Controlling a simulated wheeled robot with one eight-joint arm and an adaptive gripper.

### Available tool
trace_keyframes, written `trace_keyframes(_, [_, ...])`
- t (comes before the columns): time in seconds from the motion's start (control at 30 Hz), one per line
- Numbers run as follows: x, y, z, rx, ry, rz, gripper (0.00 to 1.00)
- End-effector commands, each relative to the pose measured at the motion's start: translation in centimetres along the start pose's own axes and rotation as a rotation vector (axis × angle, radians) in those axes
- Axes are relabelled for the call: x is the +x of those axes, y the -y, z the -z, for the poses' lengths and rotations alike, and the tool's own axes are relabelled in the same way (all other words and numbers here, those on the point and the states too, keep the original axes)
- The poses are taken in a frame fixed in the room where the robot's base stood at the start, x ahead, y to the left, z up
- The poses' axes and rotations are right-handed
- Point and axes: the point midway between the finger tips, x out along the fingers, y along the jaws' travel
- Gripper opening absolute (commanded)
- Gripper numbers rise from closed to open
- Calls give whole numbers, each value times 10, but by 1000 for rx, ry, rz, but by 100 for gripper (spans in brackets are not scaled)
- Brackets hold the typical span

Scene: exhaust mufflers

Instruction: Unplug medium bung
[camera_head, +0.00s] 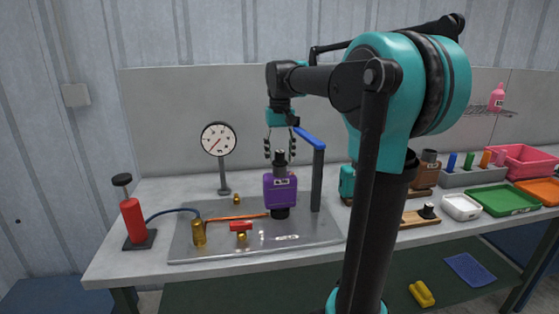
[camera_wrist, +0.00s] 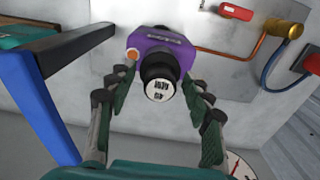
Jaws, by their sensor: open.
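A purple muffler (camera_head: 280,190) stands upright on a metal plate on the bench. A black bung (camera_head: 280,158) sits in its top. My gripper (camera_head: 280,147) points down over the muffler, fingers spread. In the wrist view my gripper (camera_wrist: 157,95) is open, one finger on each side of the bung, with gaps between. A second black fitting (camera_head: 280,212) is at the muffler's bottom.
A blue-topped post (camera_head: 318,180) stands close right of the muffler. A dial gauge (camera_head: 219,140) stands behind left. A red pump (camera_head: 132,218), a brass cylinder (camera_head: 199,232) and a red-handled valve (camera_head: 241,226) are left. Trays and a green tray (camera_head: 508,200) lie right.

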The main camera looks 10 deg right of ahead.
Motion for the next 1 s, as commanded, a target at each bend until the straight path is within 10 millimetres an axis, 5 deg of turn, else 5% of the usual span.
trace_keyframes(0.37, [1,0,0,0,0,0,0])
trace_keyframes(1.0, [-3,0,-1,0,1,0,0])
